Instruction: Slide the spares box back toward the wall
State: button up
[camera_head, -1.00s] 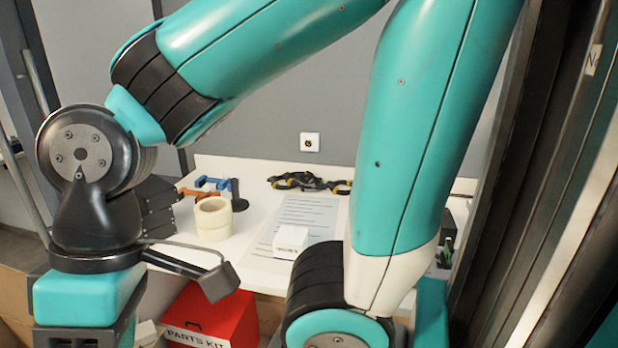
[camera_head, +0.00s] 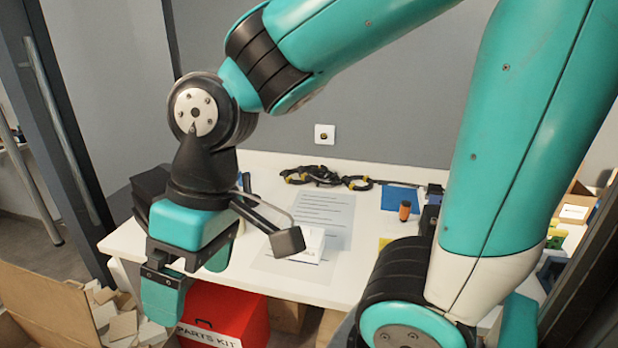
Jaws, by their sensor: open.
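No box in view carries a readable spares label, so I cannot tell which one is the spares box. A small white box (camera_head: 309,246) with unreadable lettering sits on a printed sheet on the white table (camera_head: 262,170). A red box (camera_head: 240,312) marked PARTS KIT stands below the table's front edge. My gripper (camera_head: 188,277) hangs at the left, in front of the table's front left part and above the red box's left side. It is open, and I see nothing held in it. My arm and wrist hide parts of the table.
An open carton (camera_head: 45,305) with loose cardboard pieces lies at lower left. Black cables (camera_head: 322,177), an orange cylinder (camera_head: 404,211) and a blue sheet (camera_head: 402,198) are toward the table's back. The grey wall (camera_head: 400,120) with a socket (camera_head: 324,134) stands behind.

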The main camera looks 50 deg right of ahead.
jog(key=w+d+m+h+p, duration=0.1)
jog(key=w+d+m, duration=0.5)
jog(key=w+d, duration=0.3)
jog(key=m+h+p, duration=0.2)
jog(key=m+h, duration=0.1)
jog(key=m, duration=1)
send_over(307, 235)
notch_tip(307, 235, down, 7)
jog(key=shift+w+d+f, duration=0.2)
jog(key=shift+w+d, duration=0.05)
jog(key=shift+d, duration=0.2)
notch_tip(307, 235, down, 17)
jog(key=shift+a+f, duration=0.1)
jog(key=shift+f, duration=0.1)
jog(key=shift+c, duration=0.2)
jog(key=c, duration=0.7)
